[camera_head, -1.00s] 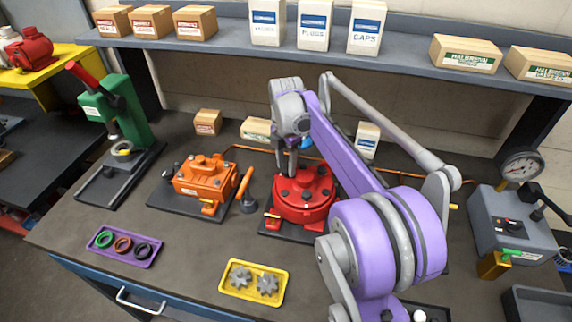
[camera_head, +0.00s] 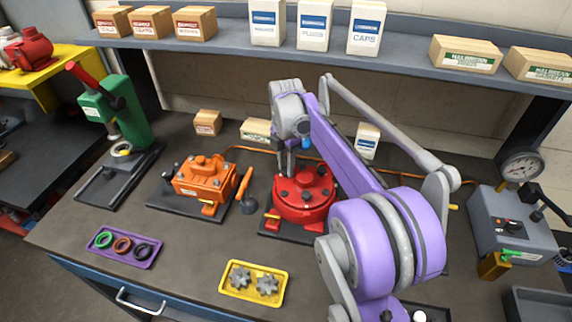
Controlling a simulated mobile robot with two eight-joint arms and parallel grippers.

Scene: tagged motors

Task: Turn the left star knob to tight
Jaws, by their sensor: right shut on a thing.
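The red round motor unit (camera_head: 304,207) stands on a dark base plate in the middle of the bench, with several dark knobs or bolts on its top. My right gripper (camera_head: 287,170) points down at the back left of this red top. It is shut on a star knob there, which the fingers mostly hide. The knob's marking for tight cannot be made out. My left gripper is not in view.
An orange motor unit (camera_head: 202,180) and a green press (camera_head: 118,118) stand to the left. A purple tray (camera_head: 112,254) with rings and a yellow tray (camera_head: 233,291) with gears lie in front. A grey box with a gauge (camera_head: 511,232) stands at the right.

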